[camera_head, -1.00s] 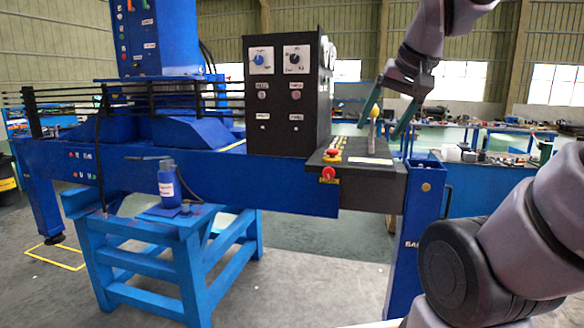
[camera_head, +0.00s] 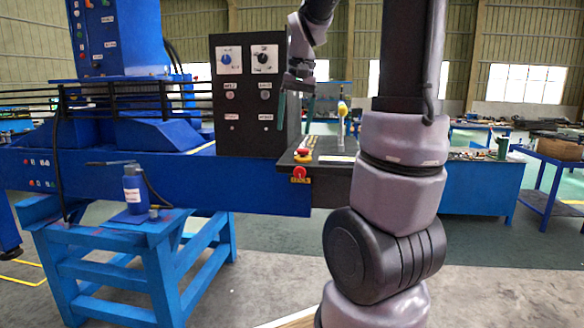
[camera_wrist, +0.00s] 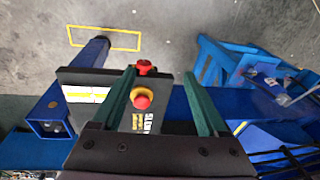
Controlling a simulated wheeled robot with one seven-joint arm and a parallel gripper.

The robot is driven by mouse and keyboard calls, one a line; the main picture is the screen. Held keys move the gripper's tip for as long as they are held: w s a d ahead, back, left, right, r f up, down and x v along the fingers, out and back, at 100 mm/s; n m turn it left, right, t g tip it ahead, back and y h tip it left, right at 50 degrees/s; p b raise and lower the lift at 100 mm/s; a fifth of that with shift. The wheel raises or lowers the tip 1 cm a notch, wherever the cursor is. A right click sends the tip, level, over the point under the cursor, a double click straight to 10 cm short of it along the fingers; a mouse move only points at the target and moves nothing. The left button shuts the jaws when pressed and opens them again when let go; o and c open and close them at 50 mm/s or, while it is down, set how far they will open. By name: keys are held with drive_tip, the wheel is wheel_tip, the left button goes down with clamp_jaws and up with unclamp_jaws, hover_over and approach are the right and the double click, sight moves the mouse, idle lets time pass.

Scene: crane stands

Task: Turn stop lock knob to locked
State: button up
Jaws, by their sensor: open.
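A red knob (camera_head: 299,172) sits on the front face of the dark control console (camera_head: 330,170), above a small yellow label. A red mushroom button on a yellow base (camera_head: 302,155) is on the console top just behind it. The wrist view shows both the red knob (camera_wrist: 146,67) and the button (camera_wrist: 142,98). Which red part is the stop lock is not readable, nor is its turned position. My gripper (camera_head: 296,118) is open and empty, above the console beside the black panel box. In the wrist view its green fingers (camera_wrist: 159,75) straddle the line to the red parts, apart from them.
The black panel box (camera_head: 248,110) carries a blue dial (camera_head: 226,58) and a black dial (camera_head: 262,58). A blue bottle (camera_head: 134,188) is on the blue stand (camera_head: 110,235).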

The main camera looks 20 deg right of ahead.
drive_tip(key=g, duration=0.2)
hover_over(300, 167)
wheel_tip(300, 167, down, 3)
drive_tip(key=shift+m+h, duration=0.4)
wheel_tip(300, 167, down, 11)
drive_tip(key=shift+w+f, duration=0.1)
drive_tip(key=shift+f, duration=0.05)
